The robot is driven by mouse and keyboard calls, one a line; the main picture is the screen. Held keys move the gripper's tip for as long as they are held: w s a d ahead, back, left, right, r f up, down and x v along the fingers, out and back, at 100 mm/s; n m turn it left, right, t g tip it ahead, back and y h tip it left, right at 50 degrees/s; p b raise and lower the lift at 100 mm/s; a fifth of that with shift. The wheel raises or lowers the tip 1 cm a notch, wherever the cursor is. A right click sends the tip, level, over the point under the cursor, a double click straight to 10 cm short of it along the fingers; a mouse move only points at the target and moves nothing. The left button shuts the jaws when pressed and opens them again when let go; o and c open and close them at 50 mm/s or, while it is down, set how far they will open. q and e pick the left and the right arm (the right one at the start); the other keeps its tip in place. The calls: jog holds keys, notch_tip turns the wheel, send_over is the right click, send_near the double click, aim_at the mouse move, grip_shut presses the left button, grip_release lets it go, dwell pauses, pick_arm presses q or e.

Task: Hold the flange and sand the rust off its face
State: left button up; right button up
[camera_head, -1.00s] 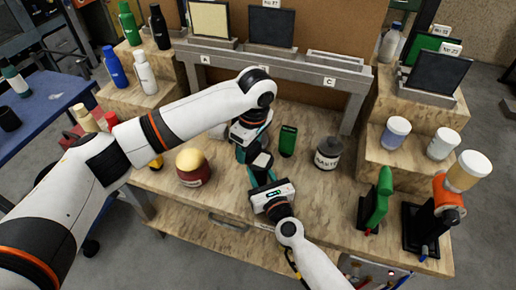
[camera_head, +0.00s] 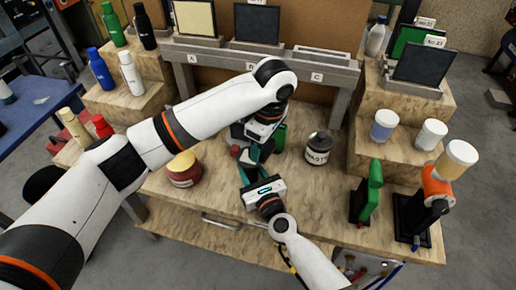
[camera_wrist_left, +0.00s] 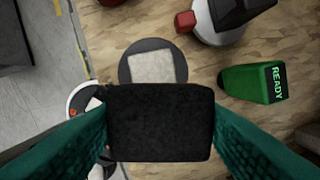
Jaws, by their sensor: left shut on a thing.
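My left gripper (camera_head: 250,156) is over the middle of the bench. In the left wrist view its teal fingers are shut on a black block (camera_wrist_left: 160,123). Just beyond the block is a dark round disc with a pale square patch (camera_wrist_left: 152,66), perhaps the flange. Part of the disc is hidden behind the block. My right gripper (camera_head: 250,172) reaches in from below, close to the left one. Its fingertips overlap the left gripper in the head view, so I cannot see whether they grip the disc.
A green box marked READY (camera_wrist_left: 250,82) stands close behind the grippers. A WASTE jar (camera_head: 318,150) stands to their right, a red jar with a yellow lid (camera_head: 184,170) to their left. A shelf frame (camera_head: 255,64) spans the back.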

pick_arm(q)
jog(key=shift+r, duration=2.75)
pick_arm(e)
jog(key=o, duration=1.4)
jog(key=shift+c, duration=0.2)
pick_arm(q)
jog(key=shift+a, duration=0.1)
pick_arm(e)
jog(key=shift+s+d, duration=0.1)
jog(key=shift+s, duration=0.15)
jog(key=v, duration=1.1)
jog(key=shift+s+d, duration=0.1)
jog(key=shift+s, duration=0.1)
